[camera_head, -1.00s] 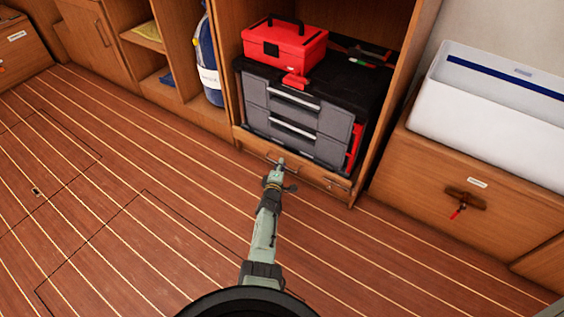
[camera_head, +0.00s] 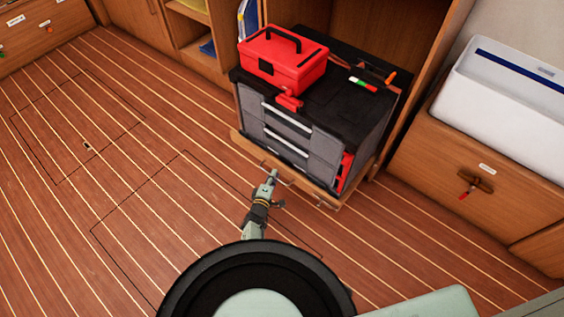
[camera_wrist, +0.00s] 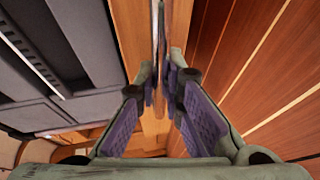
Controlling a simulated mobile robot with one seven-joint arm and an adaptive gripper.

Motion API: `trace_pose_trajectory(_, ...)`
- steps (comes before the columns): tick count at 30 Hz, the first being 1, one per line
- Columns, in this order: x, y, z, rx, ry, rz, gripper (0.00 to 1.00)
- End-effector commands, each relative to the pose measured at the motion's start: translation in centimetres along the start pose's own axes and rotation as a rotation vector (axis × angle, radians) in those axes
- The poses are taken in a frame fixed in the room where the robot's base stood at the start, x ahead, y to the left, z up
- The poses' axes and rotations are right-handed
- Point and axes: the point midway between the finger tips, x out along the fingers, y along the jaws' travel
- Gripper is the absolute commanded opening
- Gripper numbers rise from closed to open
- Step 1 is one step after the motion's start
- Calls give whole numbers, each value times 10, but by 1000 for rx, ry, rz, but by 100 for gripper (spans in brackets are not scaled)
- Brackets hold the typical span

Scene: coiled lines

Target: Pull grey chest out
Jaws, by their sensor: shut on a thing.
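The grey chest (camera_head: 292,136), with a black top and several drawers with pale bar handles, stands on a wooden pull-out tray (camera_head: 312,190). Chest and tray jut out of the open cabinet bay. My gripper (camera_head: 272,174) is low at the tray's front, below the chest's drawers. In the wrist view my gripper (camera_wrist: 163,75) is shut on a thin metal handle (camera_wrist: 159,22) that runs along the tray's wooden front. The grey drawer fronts (camera_wrist: 70,60) show at left there. The exact finger contact is small in the head view.
A red toolbox (camera_head: 283,58) and a few small tools (camera_head: 363,85) lie on the chest. A white bin (camera_head: 510,105) stands on the wooden cabinet (camera_head: 480,165) at right. The striped floor (camera_head: 130,160) is clear at left and in front.

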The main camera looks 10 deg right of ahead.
Motion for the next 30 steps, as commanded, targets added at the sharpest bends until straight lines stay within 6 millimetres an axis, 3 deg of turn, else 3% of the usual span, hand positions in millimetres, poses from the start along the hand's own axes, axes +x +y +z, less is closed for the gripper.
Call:
trace_pose_trajectory(3,-20,-1,-8,2,0,0,0)
trace_pose_trajectory(9,-38,-7,-15,3,-3,0,0)
trace_pose_trajectory(25,-44,-10,-17,4,-4,1,0)
trace_pose_trajectory(26,-44,-10,-17,4,-4,1,11)
trace_pose_trajectory(30,-44,-10,-18,3,-3,1,20)
